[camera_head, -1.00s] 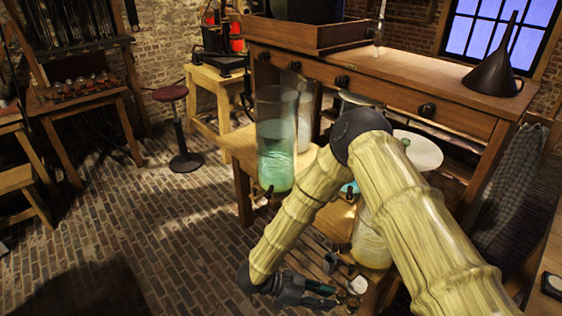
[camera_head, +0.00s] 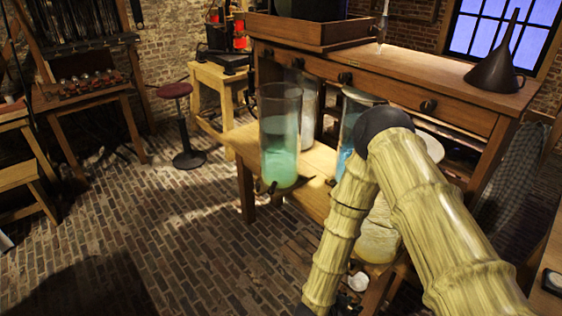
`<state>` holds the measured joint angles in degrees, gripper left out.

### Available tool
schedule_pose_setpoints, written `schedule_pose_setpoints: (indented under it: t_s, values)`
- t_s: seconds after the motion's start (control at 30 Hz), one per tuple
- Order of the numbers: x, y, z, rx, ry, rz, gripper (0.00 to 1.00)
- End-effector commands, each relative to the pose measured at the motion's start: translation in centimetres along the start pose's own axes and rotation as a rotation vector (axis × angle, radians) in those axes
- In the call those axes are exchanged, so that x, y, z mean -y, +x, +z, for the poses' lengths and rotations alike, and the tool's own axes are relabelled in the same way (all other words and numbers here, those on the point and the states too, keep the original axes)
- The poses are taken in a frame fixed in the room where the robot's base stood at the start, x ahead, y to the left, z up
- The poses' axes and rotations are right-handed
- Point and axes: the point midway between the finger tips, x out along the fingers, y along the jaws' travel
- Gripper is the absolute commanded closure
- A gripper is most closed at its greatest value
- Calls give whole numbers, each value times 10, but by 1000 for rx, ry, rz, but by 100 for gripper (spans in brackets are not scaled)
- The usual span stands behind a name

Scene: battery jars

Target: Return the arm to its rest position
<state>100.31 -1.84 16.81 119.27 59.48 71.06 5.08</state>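My arm, with pale ribbed covers, comes in from the lower right. Its dark elbow is bent in front of the shelves, and its forearm runs down to the bottom edge. My gripper is out of the picture, below the bottom edge, so its fingers are hidden from view. A tall glass jar (camera_head: 281,140) with green liquid stands upright on the low wooden bench (camera_head: 246,140). A second jar (camera_head: 352,125) with blue liquid is partly hidden behind my elbow. A paler jar (camera_head: 308,110) stands behind the green one.
A wooden cabinet (camera_head: 400,92) with drawers stands behind the jars, with a dark funnel (camera_head: 497,65) on top. A round jar (camera_head: 377,236) and a small white cup (camera_head: 358,281) are close to my forearm. A red-topped stool (camera_head: 176,91) stands left. Brick floor (camera_head: 150,240) is clear.

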Motion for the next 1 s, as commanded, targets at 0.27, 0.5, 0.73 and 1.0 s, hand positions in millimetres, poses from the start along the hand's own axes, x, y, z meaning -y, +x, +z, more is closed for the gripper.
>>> schedule_pose_setpoints:
  t_s: [0.27, 0.5, 0.73, 1.0]
  values:
    - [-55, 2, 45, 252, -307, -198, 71]
    - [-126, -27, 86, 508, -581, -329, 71]
    - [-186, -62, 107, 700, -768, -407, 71]
    - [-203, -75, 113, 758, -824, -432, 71]
